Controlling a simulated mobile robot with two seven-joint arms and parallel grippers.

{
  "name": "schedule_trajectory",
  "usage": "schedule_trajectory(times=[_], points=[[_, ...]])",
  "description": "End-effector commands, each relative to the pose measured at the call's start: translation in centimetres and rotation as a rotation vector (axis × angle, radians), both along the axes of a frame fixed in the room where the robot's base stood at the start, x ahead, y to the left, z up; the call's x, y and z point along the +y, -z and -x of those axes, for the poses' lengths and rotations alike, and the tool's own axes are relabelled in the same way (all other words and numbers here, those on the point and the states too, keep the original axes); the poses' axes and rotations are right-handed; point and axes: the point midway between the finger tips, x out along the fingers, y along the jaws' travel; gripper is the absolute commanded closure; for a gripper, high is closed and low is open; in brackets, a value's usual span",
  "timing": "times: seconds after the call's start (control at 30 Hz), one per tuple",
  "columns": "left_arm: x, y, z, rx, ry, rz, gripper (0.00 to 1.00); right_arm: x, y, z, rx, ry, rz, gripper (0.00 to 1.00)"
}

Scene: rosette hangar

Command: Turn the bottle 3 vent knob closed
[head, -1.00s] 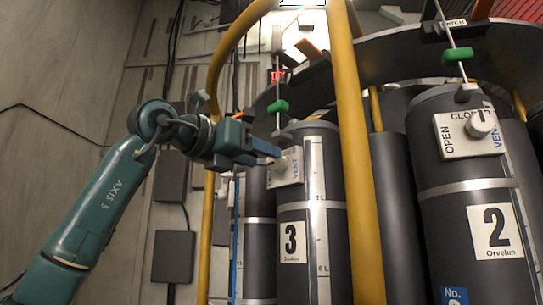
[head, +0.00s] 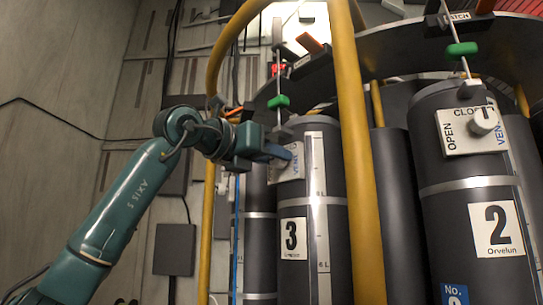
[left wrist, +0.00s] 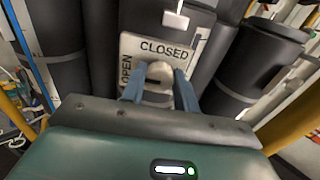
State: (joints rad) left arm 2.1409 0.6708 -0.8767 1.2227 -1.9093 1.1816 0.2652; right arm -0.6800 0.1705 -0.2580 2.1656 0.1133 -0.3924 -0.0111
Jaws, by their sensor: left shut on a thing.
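Bottle 3 (head: 311,215) is a dark grey cylinder with a white "3" label, standing upright in the middle of the head view. Its vent plate (head: 287,171) is on the upper front, partly hidden by my left gripper (head: 280,157). In the left wrist view the plate (left wrist: 185,51) reads "CLOSED" along one edge and "OPEN" along another. The pale vent knob (left wrist: 159,73) sits between the two blue fingers of my left gripper (left wrist: 159,88), which is shut on it. Where the knob points is hard to tell. My right gripper is not in view.
A yellow post (head: 355,180) stands just right of bottle 3. Bottle 2 (head: 462,185), with its own vent knob (head: 484,121), stands beyond it. Another yellow rail (head: 207,220) is on the left, near my left forearm. A green clip (head: 278,102) hangs above bottle 3.

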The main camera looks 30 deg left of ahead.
Motion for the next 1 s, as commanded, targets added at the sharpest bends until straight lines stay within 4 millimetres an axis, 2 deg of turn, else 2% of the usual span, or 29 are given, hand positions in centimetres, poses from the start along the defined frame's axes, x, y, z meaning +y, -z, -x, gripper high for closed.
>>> schedule_trajectory(times=[0.03, 0.17, 0.53, 1.0], points=[[0.0, 0.0, 0.0, 0.0, 0.0, 0.0, 0.82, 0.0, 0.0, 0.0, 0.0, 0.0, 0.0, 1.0], [0.0, 0.0, 0.0, 0.0, 0.0, 0.0, 0.92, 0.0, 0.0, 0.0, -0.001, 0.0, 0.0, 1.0], [0.0, -0.1, 0.0, -0.02, 0.0, -0.061, 0.93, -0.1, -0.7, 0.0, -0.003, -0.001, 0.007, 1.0], [-0.1, -0.3, 0.0, -0.144, 0.001, -0.418, 0.93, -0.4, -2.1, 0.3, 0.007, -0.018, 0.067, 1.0]])
